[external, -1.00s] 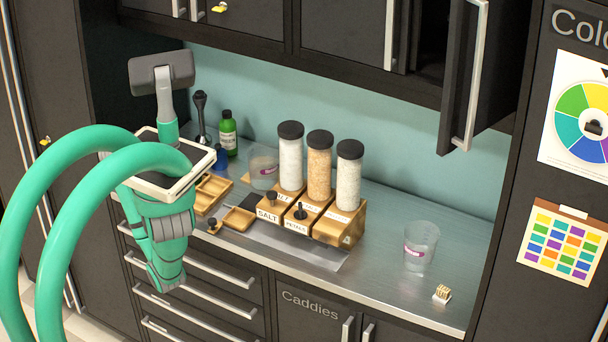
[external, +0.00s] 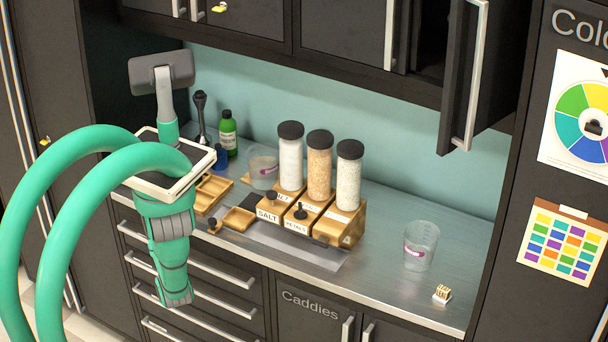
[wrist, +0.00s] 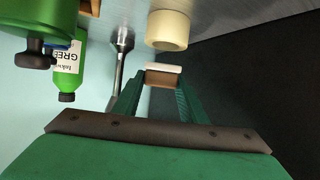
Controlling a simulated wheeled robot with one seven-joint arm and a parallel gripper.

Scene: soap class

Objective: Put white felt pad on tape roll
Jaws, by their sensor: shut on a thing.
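My gripper (wrist: 163,78) shows in the wrist view, with its green fingers shut on a small block. The block has a white strip, the white felt pad (wrist: 163,68), and a brown face below it in the picture. The cream tape roll (wrist: 168,31) is just above the pad in the wrist view, on the grey counter. A narrow gap shows between pad and roll, so they appear apart. In the external view my arm hides the gripper, the pad and the tape roll.
A green bottle (external: 228,134) stands at the back left of the counter. Wooden trays (external: 238,219) and a rack of tall jars (external: 319,168) are right of my arm. A clear cup (external: 421,245) stands further right. The steel counter (external: 385,285) has free room there.

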